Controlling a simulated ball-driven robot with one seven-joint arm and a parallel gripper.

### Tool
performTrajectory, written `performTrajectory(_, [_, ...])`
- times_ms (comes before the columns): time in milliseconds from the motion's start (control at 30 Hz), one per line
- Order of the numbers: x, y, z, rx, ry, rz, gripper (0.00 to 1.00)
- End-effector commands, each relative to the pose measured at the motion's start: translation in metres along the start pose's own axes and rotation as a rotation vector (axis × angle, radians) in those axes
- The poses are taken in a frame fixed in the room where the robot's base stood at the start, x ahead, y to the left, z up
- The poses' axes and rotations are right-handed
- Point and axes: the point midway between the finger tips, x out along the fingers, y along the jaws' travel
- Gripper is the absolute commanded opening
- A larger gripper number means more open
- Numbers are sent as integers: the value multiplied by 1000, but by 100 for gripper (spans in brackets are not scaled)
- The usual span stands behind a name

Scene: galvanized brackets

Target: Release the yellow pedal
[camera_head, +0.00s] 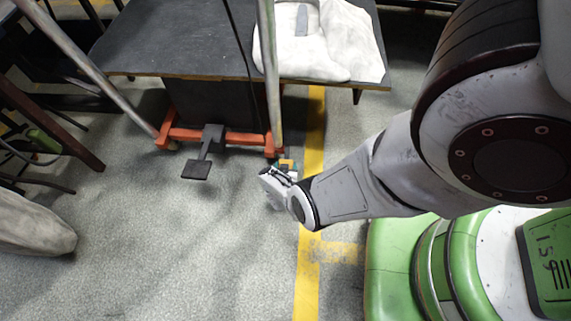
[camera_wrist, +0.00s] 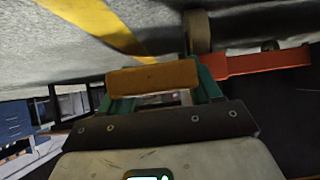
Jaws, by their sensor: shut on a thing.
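The yellow pedal (camera_wrist: 153,77) is a short orange-yellow bar lying crosswise between the two green fingers of my gripper (camera_wrist: 158,88). My gripper is shut on it. In the head view my gripper (camera_head: 284,171) reaches low to the floor at the right front corner of the cart's red base (camera_head: 240,138). A small bit of the yellow pedal (camera_head: 287,163) shows there at the fingertips. A caster wheel (camera_wrist: 197,32) stands just beyond the pedal in the wrist view. The pedal's mounting is hidden.
A black foot pedal (camera_head: 196,169) juts forward from the middle of the red base. The cart's dark top (camera_head: 190,45) carries a pale sack (camera_head: 340,45) and overhangs the base. A yellow floor line (camera_head: 310,220) runs beside my gripper. Open grey floor lies in front.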

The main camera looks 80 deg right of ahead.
Motion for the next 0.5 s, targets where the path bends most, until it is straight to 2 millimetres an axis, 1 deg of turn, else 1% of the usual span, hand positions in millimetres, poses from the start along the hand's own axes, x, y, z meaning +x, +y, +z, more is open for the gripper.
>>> performTrajectory(33, [-5,2,-8,6,-29,7,9])
performTrajectory(133, [-8,2,-13,8,-87,8,9])
performTrajectory(300, [-10,3,-15,8,-174,9,9])
performTrajectory(500, [-12,2,-17,5,-226,3,9])
